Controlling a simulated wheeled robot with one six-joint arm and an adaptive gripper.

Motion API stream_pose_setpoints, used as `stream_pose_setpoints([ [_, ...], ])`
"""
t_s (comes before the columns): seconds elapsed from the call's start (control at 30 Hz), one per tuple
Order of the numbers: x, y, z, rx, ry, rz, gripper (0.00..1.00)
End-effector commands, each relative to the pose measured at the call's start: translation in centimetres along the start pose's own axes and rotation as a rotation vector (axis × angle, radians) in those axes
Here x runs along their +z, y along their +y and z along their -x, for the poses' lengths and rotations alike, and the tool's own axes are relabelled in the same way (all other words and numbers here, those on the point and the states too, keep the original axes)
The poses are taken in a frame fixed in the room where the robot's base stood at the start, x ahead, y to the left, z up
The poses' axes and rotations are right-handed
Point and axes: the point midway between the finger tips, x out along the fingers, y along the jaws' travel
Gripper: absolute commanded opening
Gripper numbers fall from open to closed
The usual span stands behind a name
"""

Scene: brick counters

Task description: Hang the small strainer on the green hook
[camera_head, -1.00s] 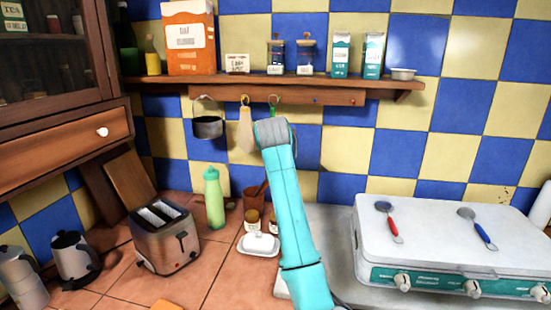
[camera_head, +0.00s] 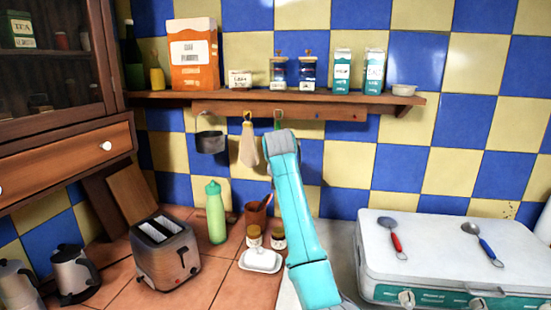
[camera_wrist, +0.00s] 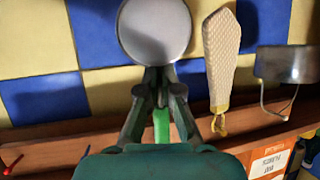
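The small strainer (camera_wrist: 155,32) shows in the wrist view as a round pale bowl just beyond my gripper's fingertips. The wrist view is upside down. I cannot tell whether the strainer touches the hook. In the head view the green hook (camera_head: 277,117) peeks out above my turquoise arm, which hides the gripper and the strainer.
A beige mitt (camera_head: 248,148) hangs on the yellow hook just left of the green one. A dark pot (camera_head: 211,143) hangs farther left. The rail (camera_head: 345,112) is free to the right. Boxes and jars stand on the shelf (camera_head: 232,97) above. Two utensils lie on the white stove (camera_head: 440,240).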

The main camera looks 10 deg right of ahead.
Motion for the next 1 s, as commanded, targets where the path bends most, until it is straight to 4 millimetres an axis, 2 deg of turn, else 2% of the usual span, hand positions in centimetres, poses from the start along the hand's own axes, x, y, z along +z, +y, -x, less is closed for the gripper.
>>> stream_pose_setpoints([
  [0.73, -1.4, 0.8, -3.5, -0.001, 0.000, -0.001, 0.00],
  [1.0, -1.2, 1.0, -4.5, 0.000, 0.000, -0.001, 0.00],
])
